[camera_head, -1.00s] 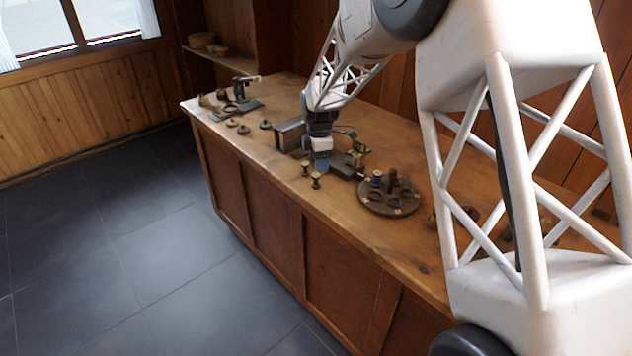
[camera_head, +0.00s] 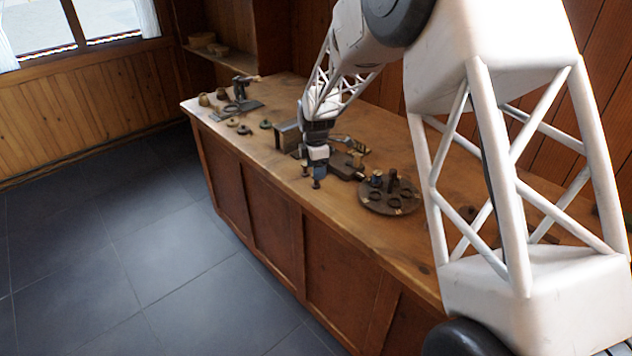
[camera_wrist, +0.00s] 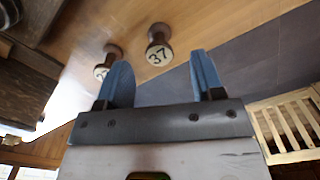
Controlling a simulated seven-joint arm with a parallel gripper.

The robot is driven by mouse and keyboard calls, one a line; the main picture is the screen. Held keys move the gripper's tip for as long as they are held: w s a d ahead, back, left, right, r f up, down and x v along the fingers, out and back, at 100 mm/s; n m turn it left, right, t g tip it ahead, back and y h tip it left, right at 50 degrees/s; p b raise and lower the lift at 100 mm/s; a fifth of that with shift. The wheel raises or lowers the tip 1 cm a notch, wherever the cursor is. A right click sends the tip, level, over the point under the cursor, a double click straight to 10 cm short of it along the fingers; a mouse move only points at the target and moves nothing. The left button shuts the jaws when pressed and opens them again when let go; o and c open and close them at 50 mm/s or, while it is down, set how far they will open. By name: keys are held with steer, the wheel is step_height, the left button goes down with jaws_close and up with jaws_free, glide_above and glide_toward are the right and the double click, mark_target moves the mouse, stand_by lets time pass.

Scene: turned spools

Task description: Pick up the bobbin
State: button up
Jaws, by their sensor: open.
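Two small dark wooden bobbins with pale round ends stand near the bench's front edge. In the wrist view one bobbin (camera_wrist: 158,52), marked 37, shows in the gap just beyond my fingertips. The other bobbin (camera_wrist: 106,62) is left of it, partly behind the left finger; its mark is partly hidden. In the head view one bobbin (camera_head: 316,184) shows just below my gripper (camera_head: 319,173), and the other (camera_head: 305,168) stands to its left. My gripper is open, its blue fingers (camera_wrist: 160,60) apart and empty. Contact with a bobbin cannot be told.
A round dark board (camera_head: 378,207) with a peg and a blue-topped spool is right of the gripper. A dark box (camera_head: 287,137) and tools lie behind. Small rings (camera_head: 244,130) and a stand (camera_head: 242,104) are farther left. The wooden bench top (camera_head: 400,238) drops to a tiled floor.

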steer(key=shift+f, duration=0.1)
steer(key=shift+f, duration=2.5)
steer(key=shift+c, duration=0.3)
steer(key=c, duration=0.9)
steer(key=shift+r, duration=0.15)
